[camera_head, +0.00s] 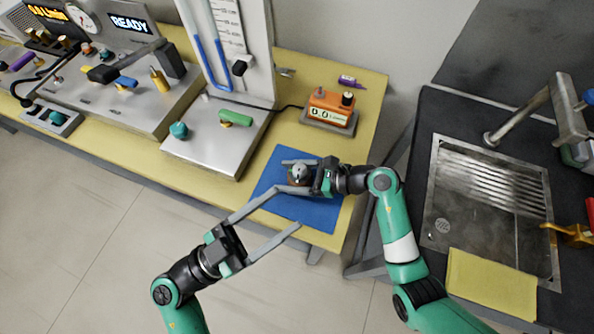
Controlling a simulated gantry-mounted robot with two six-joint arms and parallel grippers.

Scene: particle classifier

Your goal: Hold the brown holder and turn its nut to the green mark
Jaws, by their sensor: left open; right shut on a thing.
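The brown holder (293,181) stands on the blue mat (318,211), with a round grey metal nut (300,173) on top. My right gripper (291,175) comes from the right and is shut on the holder, its fingers on either side. The fingers hide part of the holder. My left gripper (286,209) is open, with its long fingers spread wide. The tip of its upper finger is close to the holder's front side; I cannot tell if it touches. Its lower finger ends over the mat's front edge. No green mark can be made out.
An orange box (329,108) with a display stands behind the mat. A metal-based column with blue tubing (217,133) is to the left. A sink (488,205) and yellow cloth (490,284) lie on the dark counter at right. Bare mat is free in front.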

